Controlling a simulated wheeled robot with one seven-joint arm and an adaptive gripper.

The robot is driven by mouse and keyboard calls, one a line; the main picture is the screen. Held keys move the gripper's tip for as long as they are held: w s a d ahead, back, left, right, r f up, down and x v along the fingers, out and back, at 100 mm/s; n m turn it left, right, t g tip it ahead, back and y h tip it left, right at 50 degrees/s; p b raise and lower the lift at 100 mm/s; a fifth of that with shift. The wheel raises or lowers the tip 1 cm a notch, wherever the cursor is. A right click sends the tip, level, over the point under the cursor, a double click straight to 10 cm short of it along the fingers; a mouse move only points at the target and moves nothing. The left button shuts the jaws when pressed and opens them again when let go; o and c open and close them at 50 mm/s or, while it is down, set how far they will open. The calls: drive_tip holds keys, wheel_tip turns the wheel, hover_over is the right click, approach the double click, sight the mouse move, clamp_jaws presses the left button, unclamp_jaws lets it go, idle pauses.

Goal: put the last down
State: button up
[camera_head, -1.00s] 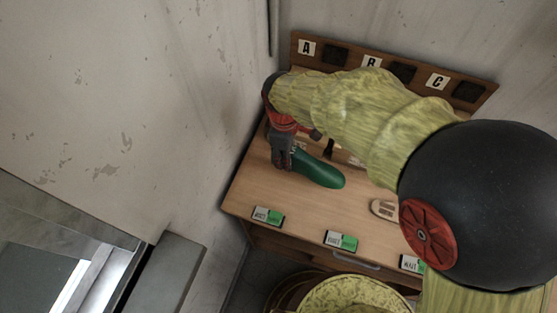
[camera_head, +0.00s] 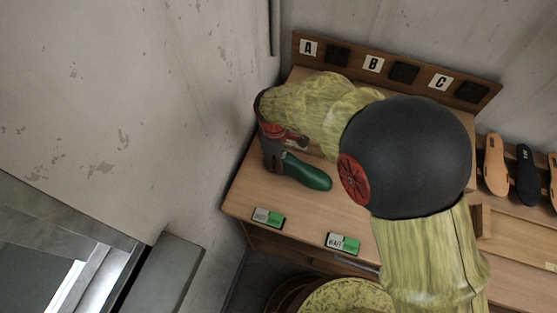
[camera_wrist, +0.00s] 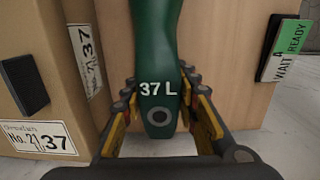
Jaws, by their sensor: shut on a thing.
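The green last (camera_head: 308,172) is in my gripper (camera_head: 276,153) at the left part of the wooden bench (camera_head: 302,213). In the head view its length points right, away from the gripper. The wrist view shows the last (camera_wrist: 155,45) marked "37 L", with my gripper's fingers (camera_wrist: 160,108) closed on both sides of its near end. I cannot tell whether its underside touches the bench. My arm hides much of the middle of the bench.
A board lettered A, B, C (camera_head: 420,78) stands along the back. WAIT/READY cards (camera_head: 268,217) (camera_head: 343,243) line the front edge. Cartons marked 37 (camera_wrist: 60,40) stand close left in the wrist view. Insoles (camera_head: 495,165) hang at right. A round yellow-patterned thing (camera_head: 345,296) is below the bench.

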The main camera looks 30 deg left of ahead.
drive_tip(key=o, duration=1)
drive_tip(key=shift+f, duration=0.1)
drive_tip(key=shift+o, duration=0.6)
drive_tip(key=r, duration=0.4)
drive_tip(key=r+p, duration=0.1)
drive_tip(key=r, duration=0.7)
drive_tip(key=shift+s+a+r+p, duration=0.1)
drive_tip(key=shift+s+a+p, duration=0.05)
drive_tip(key=shift+a+p, duration=0.15)
